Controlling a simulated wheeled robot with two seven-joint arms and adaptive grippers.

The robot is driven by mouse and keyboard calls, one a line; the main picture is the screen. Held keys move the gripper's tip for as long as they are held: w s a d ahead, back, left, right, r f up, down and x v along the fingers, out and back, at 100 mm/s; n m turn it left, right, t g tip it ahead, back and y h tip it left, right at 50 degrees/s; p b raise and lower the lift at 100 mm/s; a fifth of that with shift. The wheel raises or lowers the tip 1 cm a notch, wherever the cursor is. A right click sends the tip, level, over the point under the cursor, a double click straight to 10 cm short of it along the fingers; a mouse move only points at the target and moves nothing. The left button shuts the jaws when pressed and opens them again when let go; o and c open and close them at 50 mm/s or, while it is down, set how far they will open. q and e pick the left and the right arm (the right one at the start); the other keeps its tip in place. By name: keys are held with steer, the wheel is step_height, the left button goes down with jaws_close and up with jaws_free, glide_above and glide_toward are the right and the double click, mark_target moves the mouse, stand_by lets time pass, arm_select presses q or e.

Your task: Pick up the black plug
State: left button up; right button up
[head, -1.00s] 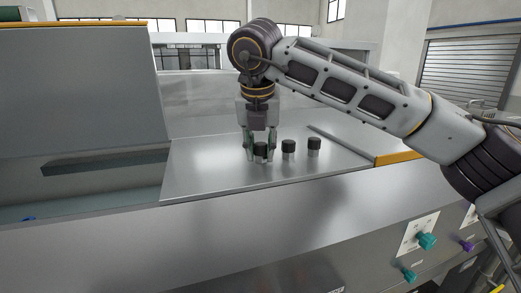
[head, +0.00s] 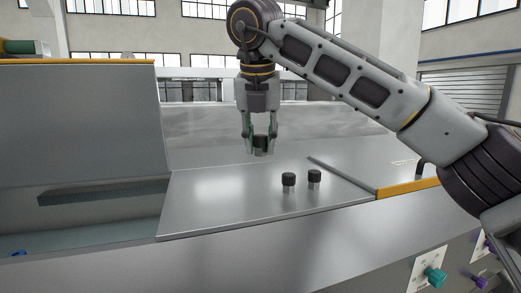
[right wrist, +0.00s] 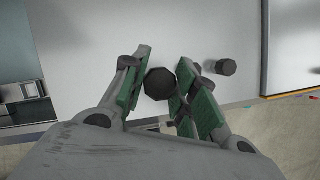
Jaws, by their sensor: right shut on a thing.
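My right gripper (head: 260,147) is shut on a black plug (head: 261,143) and holds it above the metal plate (head: 225,203). In the right wrist view the held plug (right wrist: 160,84) shows from above as a dark round top between the green finger pads (right wrist: 160,90). Two more plugs with black tops and silver lower parts stand upright on the plate, a left one (head: 288,182) and a right one (head: 314,179). In the right wrist view one standing plug (right wrist: 226,67) shows plainly to the right of the fingers. My left gripper is not in view.
A grey upright panel (head: 110,120) stands at the left, with an open recess (head: 90,215) below it. A yellow edge strip (head: 408,187) lies right of the plate. A teal knob (head: 435,276) is on the front panel. The plate's left part is clear.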

steer(key=shift+r, duration=0.35)
stand_by(0.4)
steer(key=shift+r+p, duration=2.1)
steer(key=shift+r, duration=0.25)
steer(key=shift+f, duration=0.15)
